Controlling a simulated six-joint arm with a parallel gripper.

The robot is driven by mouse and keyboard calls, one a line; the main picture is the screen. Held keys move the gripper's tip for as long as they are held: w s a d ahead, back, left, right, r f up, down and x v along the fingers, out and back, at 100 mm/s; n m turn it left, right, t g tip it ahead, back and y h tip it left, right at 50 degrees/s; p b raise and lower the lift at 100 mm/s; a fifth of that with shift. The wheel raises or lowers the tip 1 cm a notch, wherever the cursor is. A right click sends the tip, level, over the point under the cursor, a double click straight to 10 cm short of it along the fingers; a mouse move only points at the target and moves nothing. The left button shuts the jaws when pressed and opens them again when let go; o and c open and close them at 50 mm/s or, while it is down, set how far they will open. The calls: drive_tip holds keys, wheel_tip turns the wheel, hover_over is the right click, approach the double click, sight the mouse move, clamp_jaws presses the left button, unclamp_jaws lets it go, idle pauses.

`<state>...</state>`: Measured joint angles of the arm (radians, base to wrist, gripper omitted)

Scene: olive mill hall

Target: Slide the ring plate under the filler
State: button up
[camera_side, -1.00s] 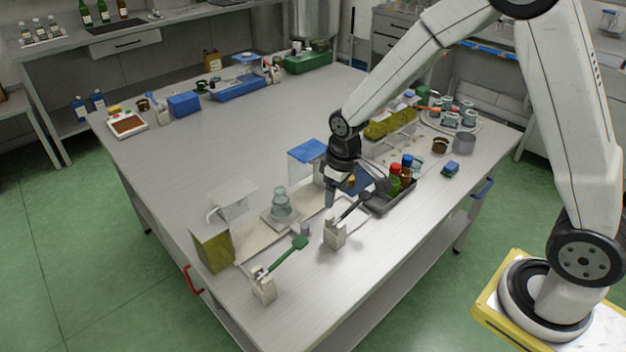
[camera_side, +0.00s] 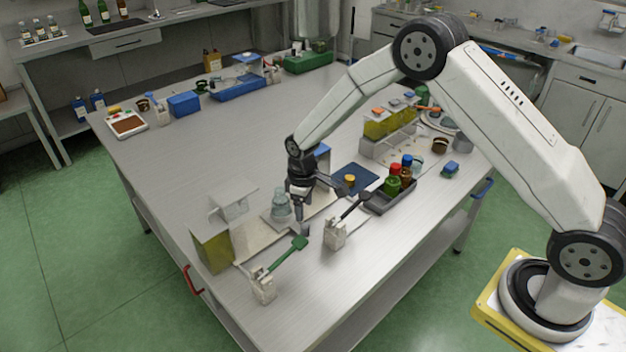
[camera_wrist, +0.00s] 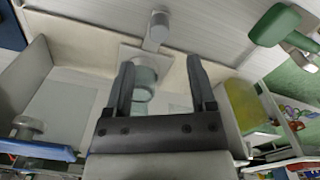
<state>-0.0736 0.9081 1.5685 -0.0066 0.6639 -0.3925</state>
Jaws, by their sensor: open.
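The ring plate (camera_wrist: 131,56) is a flat grey square with a short grey upright knob (camera_wrist: 155,28) at one edge. A clear glass jar (camera_side: 280,205) stands on it, and it also shows in the wrist view (camera_wrist: 145,82). My gripper (camera_wrist: 160,64) is open and empty. Its fingers point toward the plate, and the knob lies beyond the fingertips in the wrist view. I cannot tell its height above the plate. In the side view my gripper (camera_side: 302,218) is just right of the jar. A station with a yellow-green tank (camera_side: 213,248) and clear cover, perhaps the filler, is left of the plate.
A green-handled lever (camera_side: 285,258) and a black-handled lever (camera_side: 349,212) stand near the front edge. A dark tray (camera_side: 391,200) with red- and blue-capped bottles is to the right. A blue-topped station (camera_side: 322,150) is behind my gripper. The table's left middle is bare.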

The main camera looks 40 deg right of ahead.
sight(304, 225)
drive_tip(key=shift+f, duration=3.85)
clamp_jaws()
